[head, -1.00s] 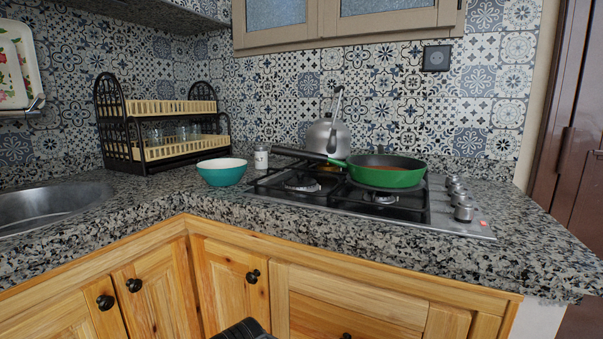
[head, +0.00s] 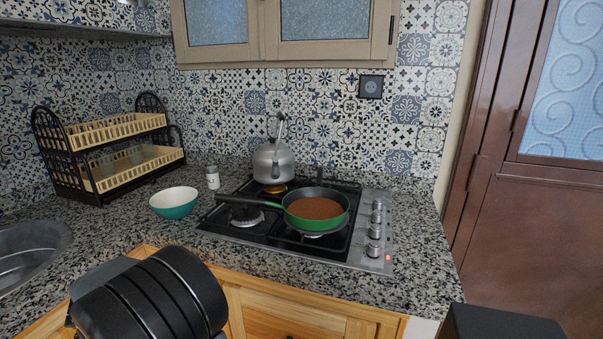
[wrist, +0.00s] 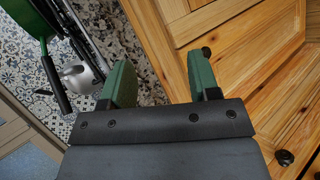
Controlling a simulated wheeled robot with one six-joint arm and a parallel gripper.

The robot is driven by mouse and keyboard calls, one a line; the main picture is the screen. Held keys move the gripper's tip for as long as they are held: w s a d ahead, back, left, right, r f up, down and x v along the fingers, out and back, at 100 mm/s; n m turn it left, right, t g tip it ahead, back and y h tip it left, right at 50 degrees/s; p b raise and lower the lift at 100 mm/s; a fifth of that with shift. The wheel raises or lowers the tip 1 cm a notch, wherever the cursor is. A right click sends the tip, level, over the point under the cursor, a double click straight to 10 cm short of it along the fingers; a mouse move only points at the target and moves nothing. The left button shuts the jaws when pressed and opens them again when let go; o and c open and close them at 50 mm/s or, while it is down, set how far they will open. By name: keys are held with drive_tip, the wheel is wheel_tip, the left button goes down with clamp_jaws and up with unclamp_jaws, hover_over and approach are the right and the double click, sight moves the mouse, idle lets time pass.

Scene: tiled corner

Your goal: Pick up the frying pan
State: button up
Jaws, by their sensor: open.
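The frying pan (head: 337,217) is green outside with a brown inside. It sits level on the stove's front burner area, its dark handle (head: 250,201) pointing left. In the wrist view, part of the green pan (wrist: 28,18) and its handle (wrist: 55,88) show at the upper left, well to the left of my fingers. My gripper (wrist: 162,80) is open and empty, its two green-padded fingers apart, with the counter edge and wooden cabinet behind them. In the head view only black parts of my arm show at the lower left; the fingertips are not visible there.
A steel kettle (head: 272,163) stands behind the pan on the stove (head: 372,262). A teal bowl (head: 174,207) and a small white-labelled jar (head: 212,178) stand left of the stove. A dish rack (head: 75,168) and sink (head: 30,250) are further left. The counter's right front is clear.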

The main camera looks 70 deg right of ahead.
drive_tip(key=w+d+r+m+g+h+p, duration=0.2)
drive_tip(key=d+r+h+p, duration=0.1)
drive_tip(key=d+r+p, duration=0.3)
drive_tip(key=w+d+r+m+g+h+p, duration=0.1)
drive_tip(key=w+d+r+h+p, duration=0.2)
drive_tip(key=r, duration=0.6)
drive_tip(key=p, duration=0.3)
approach(235, 202)
drive_tip(key=x, duration=0.4)
drive_tip(key=shift+p+x, duration=0.8)
drive_tip(key=shift+x, duration=2.25)
drive_tip(key=shift+c, duration=0.2)
clamp_jaws()
